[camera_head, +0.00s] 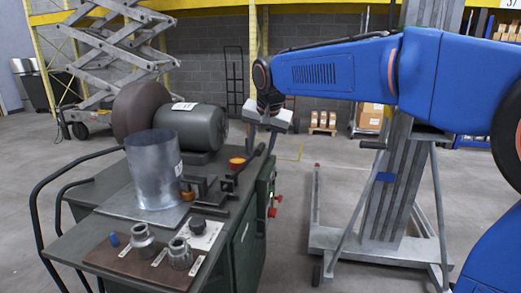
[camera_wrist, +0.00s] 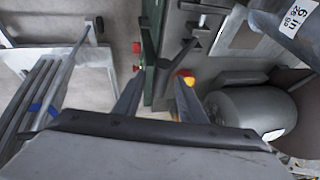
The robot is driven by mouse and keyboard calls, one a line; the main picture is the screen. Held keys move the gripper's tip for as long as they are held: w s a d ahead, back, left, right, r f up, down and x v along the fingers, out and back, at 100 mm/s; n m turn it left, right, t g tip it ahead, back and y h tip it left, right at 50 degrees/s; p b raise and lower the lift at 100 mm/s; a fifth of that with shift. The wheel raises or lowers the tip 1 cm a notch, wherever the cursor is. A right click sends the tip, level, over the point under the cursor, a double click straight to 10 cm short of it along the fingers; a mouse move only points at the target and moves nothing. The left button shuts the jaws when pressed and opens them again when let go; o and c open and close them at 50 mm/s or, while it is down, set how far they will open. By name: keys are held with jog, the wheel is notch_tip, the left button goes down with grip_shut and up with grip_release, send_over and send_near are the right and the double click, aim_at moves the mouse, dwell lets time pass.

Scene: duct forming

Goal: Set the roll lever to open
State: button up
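The forming machine (camera_head: 241,220) is a dark green bench with a grey top. Its small dark roll assembly (camera_head: 208,190) sits beside the upright sheet-metal duct (camera_head: 153,172). A dark lever-like bar (camera_head: 252,157) slants up at the bench's right edge, close to an orange-yellow knob (camera_head: 237,163); I cannot tell its setting. My gripper (camera_head: 262,142) points down just above this edge. In the wrist view my gripper (camera_wrist: 157,95) has its two fingers apart with nothing held between them. The knob (camera_wrist: 188,78) shows right by the right fingertip.
A grey motor (camera_head: 197,127) with a brown wheel stands behind the duct. Red buttons (camera_head: 273,207) stick out of the bench's right side. Metal fittings (camera_head: 180,253) lie on a front board. A grey lift mast (camera_head: 398,190) stands to the right, with floor between.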

jog(key=shift+w+f, duration=0.3)
jog(key=shift+f, duration=0.3)
jog(key=shift+c, duration=0.6)
grip_shut()
